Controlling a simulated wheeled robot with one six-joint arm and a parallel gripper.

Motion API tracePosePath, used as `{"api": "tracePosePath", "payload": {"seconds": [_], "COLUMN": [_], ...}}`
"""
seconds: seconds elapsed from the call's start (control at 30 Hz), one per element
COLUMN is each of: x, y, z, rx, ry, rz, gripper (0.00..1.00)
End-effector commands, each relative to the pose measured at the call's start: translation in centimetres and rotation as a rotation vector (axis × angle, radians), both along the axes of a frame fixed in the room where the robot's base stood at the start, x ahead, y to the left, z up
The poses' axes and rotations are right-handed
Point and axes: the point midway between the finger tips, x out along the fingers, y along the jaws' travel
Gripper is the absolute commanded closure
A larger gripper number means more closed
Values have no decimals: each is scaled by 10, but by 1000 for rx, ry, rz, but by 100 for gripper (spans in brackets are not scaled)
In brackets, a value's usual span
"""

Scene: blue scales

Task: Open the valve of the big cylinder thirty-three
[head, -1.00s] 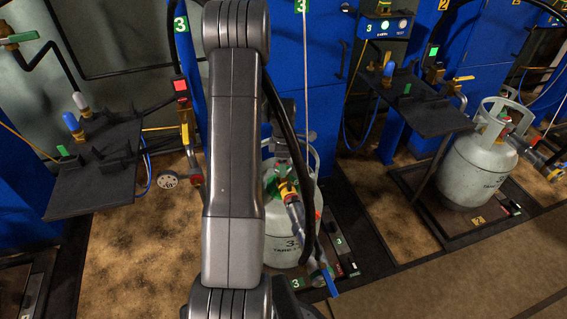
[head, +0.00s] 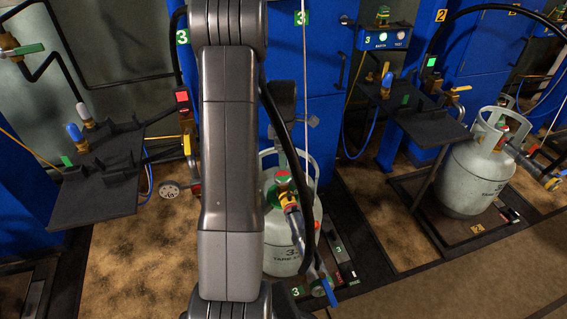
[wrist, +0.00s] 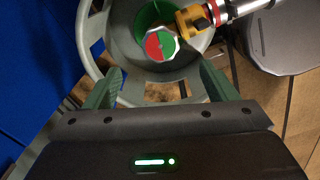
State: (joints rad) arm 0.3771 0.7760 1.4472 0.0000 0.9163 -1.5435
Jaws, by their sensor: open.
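The big grey cylinder (head: 283,262) stands in the middle of the head view, partly behind my arm. Its printed number starts with a 3; the rest is hard to read. Its valve knob (wrist: 160,45), half red and half green on top, sits inside the collar (wrist: 115,37) in the wrist view. It also shows small in the head view (head: 282,175). My gripper (wrist: 155,76) is open and empty, its green fingers apart on the near side of the knob. They do not visibly touch it. In the head view my arm hides much of the gripper.
A hose coupling with a yellow nut (wrist: 194,20) joins the valve beside the knob. A black hose hangs near the cylinder. Black shelves (head: 95,190) stand left and right (head: 430,124). Another grey cylinder (head: 475,180) stands at right.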

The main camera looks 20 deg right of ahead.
Motion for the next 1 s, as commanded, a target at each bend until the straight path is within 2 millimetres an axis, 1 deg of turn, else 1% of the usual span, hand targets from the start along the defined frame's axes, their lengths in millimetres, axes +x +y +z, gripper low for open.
{"api": "tracePosePath", "payload": {"seconds": [0.03, 0.2, 0.4, 0.67, 0.77, 0.87, 1.0], "x": [0, 0, 0, 0, 0, -1, -1], "y": [0, 0, 0, 0, 0, 0, 0], "z": [13, 36, 44, 44, 40, 30, 6], "rx": [-1, 0, 0, 0, 1, 2, 2], "ry": [-3, -1, 0, 1, 2, 4, 5], "rz": [0, 0, 0, 0, 0, 0, 0], "gripper": [21, 21, 21, 21, 21, 21, 21]}}
